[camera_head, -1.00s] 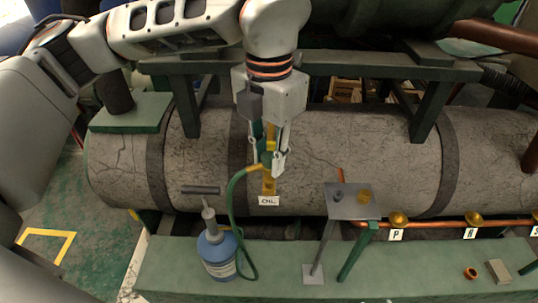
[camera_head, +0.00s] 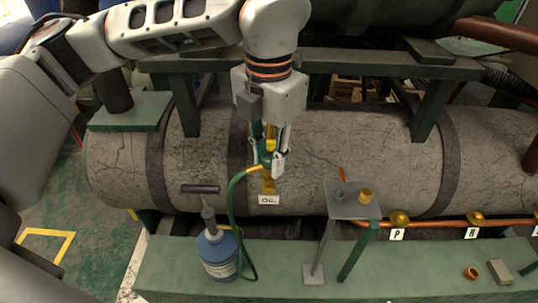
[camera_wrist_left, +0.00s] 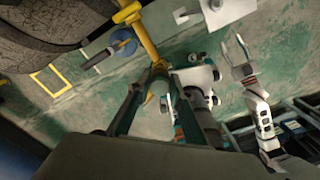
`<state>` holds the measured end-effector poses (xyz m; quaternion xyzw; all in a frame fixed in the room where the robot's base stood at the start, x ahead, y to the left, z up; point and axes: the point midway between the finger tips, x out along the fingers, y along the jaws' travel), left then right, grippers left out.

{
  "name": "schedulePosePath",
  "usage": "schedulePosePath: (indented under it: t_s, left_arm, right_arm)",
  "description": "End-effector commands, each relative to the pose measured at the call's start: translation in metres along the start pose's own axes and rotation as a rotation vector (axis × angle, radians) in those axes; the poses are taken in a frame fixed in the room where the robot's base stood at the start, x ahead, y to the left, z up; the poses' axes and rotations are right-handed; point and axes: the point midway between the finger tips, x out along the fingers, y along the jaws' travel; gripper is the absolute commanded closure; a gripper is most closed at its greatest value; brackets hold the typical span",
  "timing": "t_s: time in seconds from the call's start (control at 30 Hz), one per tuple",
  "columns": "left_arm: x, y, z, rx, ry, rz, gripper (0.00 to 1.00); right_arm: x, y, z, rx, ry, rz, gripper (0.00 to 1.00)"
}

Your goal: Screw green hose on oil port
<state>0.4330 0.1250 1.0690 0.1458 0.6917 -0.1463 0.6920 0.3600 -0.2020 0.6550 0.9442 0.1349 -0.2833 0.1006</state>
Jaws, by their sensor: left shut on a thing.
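The green hose (camera_head: 230,207) loops up from a blue pump bottle (camera_head: 219,256) to a yellow end piece (camera_head: 253,170). My left gripper (camera_head: 268,163) is shut on the hose's end fitting, pointing down. The brass oil port (camera_head: 268,186) is directly below, above an "OIL" label, on the grey tank. The fitting looks in line with the port, but the fingers partly hide where they meet. In the left wrist view, the fingers close around the fitting (camera_wrist_left: 158,73). My right gripper (camera_wrist_left: 237,50) shows small there, empty, its fingers apart.
The large cracked tank (camera_head: 340,165) lies behind. A small grey stand (camera_head: 350,203) with a brass cap (camera_head: 365,195) is to the right. Brass fittings along a copper pipe (camera_head: 440,223) carry letter labels. The green ledge (camera_head: 400,275) in front is mostly bare.

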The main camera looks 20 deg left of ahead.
Motion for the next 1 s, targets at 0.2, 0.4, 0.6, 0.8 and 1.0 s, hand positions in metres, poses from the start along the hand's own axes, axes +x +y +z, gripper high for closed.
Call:
schedulePosePath:
  t_s: [0.2,0.4,0.6,0.8,1.0]
  left_arm:
    - [0.003,0.000,0.000,0.000,0.000,0.000,1.00]
    - [0.006,0.000,0.000,0.000,0.000,0.000,1.00]
    - [0.009,0.000,0.000,0.000,0.000,0.000,1.00]
    - [0.011,0.000,0.000,0.000,0.000,0.000,1.00]
    - [0.014,0.000,0.000,-0.001,0.001,0.000,1.00]
  right_arm:
    - [0.001,-0.001,0.003,0.000,-0.001,0.000,0.60]
    - [0.002,-0.001,0.005,0.001,-0.003,-0.001,0.60]
    - [0.003,-0.002,0.007,0.001,-0.004,-0.001,0.60]
    - [0.004,-0.002,0.009,0.001,-0.005,-0.002,0.60]
    - [0.005,-0.002,0.012,0.002,-0.007,-0.002,0.60]
